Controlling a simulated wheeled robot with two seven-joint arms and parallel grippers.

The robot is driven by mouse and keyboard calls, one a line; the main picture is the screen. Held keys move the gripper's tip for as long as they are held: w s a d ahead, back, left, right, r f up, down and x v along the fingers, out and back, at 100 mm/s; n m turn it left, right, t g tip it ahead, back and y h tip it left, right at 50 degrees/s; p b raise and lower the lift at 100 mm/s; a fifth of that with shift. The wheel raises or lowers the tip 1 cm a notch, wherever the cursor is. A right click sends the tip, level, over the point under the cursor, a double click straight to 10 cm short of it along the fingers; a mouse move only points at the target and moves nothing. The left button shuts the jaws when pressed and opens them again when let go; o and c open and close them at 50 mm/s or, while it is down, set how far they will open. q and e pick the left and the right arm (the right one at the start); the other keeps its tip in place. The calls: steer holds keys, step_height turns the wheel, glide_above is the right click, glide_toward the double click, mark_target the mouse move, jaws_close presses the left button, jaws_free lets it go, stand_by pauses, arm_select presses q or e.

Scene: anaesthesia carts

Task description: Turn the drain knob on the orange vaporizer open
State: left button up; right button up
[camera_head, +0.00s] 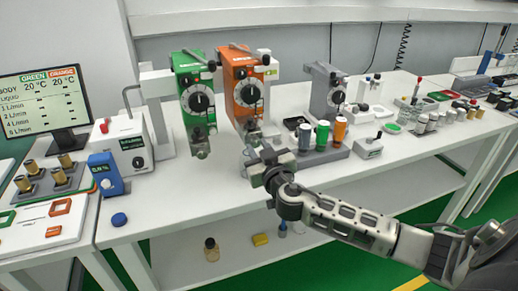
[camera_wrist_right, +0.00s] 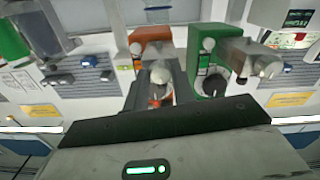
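The orange vaporizer (camera_head: 243,84) stands at the back of the bench, with a black-and-white dial on its front and a small grey drain fitting (camera_head: 253,127) at its bottom. My right gripper (camera_head: 255,152) is just below and in front of that fitting. In the right wrist view the orange vaporizer (camera_wrist_right: 151,47) is ahead, and a pale rounded knob (camera_wrist_right: 160,75) shows between my two dark fingers. The fingers stand apart, so the gripper looks open. I cannot tell whether they touch the knob. My left gripper is not in view.
The green vaporizer (camera_head: 193,95) stands close on the left of the orange one. A grey vaporizer (camera_head: 327,90) and green and orange bottles (camera_head: 322,134) are to the right. A blue device (camera_head: 105,174) and blue cap (camera_head: 119,219) lie left. The bench front between is clear.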

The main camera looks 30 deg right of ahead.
steer(key=shift+c, duration=0.7)
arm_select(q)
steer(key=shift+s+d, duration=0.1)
arm_select(e)
steer(key=n, duration=0.4)
steer(key=shift+b, duration=0.4)
steer(key=n, duration=0.5)
steer(key=shift+h, duration=0.3)
steer(key=n, duration=0.5)
steer(key=shift+n, duration=0.3)
arm_select(q)
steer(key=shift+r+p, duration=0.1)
steer(key=shift+p, duration=0.4)
arm_select(e)
steer(key=shift+n, duration=1.9)
